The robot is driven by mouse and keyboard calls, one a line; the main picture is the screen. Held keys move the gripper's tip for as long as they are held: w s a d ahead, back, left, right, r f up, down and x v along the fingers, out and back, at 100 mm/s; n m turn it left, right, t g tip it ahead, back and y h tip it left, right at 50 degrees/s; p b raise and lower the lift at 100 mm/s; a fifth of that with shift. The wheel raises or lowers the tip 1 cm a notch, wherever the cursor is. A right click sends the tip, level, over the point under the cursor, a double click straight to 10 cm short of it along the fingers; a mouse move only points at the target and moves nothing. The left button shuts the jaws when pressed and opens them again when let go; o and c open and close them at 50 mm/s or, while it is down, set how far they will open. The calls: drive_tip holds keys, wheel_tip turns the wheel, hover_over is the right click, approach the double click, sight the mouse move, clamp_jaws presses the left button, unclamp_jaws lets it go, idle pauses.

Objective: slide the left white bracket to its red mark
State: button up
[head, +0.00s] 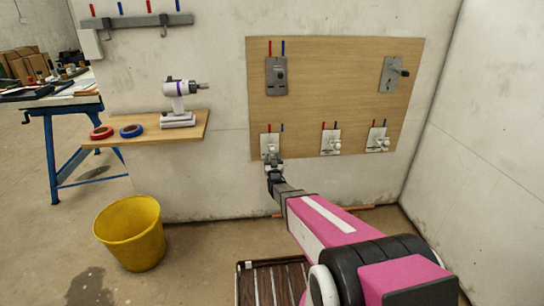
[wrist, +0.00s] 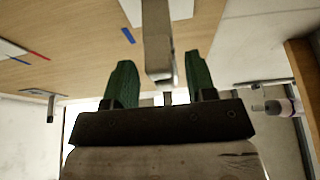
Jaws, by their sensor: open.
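The left white bracket (head: 264,143) is on the lower left of the wooden board, partly hidden by my gripper. Its red mark (head: 269,128) is just above it, with a blue mark (head: 282,128) to the right. My gripper (head: 273,163) is at the bracket's lower front. In the wrist view my gripper (wrist: 161,82) is open, its two green fingers on either side of a pale bar (wrist: 157,40) that sticks out from the bracket's white plate (wrist: 180,9). Gaps show beside the bar.
Two more white brackets (head: 330,141) (head: 376,139) and two grey brackets (head: 277,76) (head: 390,74) are on the board (head: 335,95). A shelf (head: 150,130) with a drill (head: 179,103) and tape rolls juts out at left. A yellow bucket (head: 131,232) stands below.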

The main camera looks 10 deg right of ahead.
drive_tip(key=v, duration=0.8)
drive_tip(key=shift+s+f, duration=0.15)
drive_tip(key=shift+s, duration=0.2)
drive_tip(key=s+d+r+g, duration=0.1)
drive_tip(key=s+d+g, duration=0.1)
drive_tip(key=s+g, duration=0.9)
drive_tip(key=s+d+r+g, duration=0.2)
drive_tip(key=s+d+g, duration=0.1)
drive_tip(key=s+g, duration=0.8)
drive_tip(key=s, duration=0.5)
